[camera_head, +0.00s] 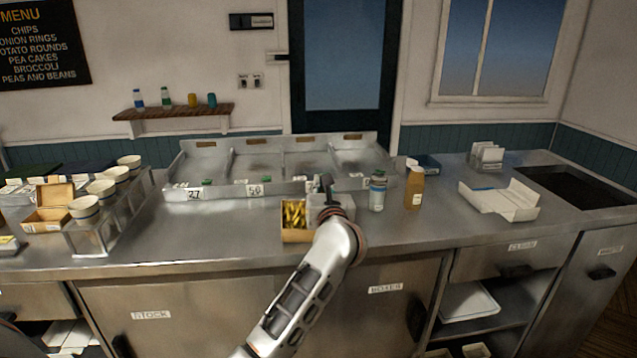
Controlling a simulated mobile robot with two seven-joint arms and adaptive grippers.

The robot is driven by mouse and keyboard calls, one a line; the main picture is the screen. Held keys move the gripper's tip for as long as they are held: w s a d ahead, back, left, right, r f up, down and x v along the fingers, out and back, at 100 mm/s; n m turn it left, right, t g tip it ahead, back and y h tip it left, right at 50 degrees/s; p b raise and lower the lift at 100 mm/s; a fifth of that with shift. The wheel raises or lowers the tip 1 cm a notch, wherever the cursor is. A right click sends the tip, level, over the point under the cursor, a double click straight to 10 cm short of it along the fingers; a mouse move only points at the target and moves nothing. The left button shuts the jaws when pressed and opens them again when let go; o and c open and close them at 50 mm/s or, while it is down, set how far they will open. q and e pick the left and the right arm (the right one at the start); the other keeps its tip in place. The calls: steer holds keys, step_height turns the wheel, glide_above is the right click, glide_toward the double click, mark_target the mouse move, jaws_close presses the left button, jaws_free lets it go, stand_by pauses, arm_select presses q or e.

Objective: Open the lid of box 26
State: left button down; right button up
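No number 26 can be read on any box. A small brown box (297,237) holding golden chips stands on the steel counter, and its top looks open. A pale box or lid part (317,201) is beside it, partly hidden by my gripper.
A steel tray unit (222,192) with tags 27 and 50 stands behind. A clear bottle (377,192) and an amber bottle (414,188) are right of my gripper. An open white carton (500,204) lies further right. A rack with cups (110,222) is left. The counter between is clear.

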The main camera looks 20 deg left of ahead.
arm_select(q)
steer(key=shift+f, duration=0.45)
stand_by(0.6)
steer(key=c, duration=2.3)
jaws_free()
steer(key=shift+r, duration=0.2)
steer(key=shift+s+d, duration=0.1)
steer(key=shift+s, duration=0.05)
steer(key=v, duration=1.1)
steer(key=shift+s+d, duration=0.2)
steer(key=shift+s, duration=0.1)
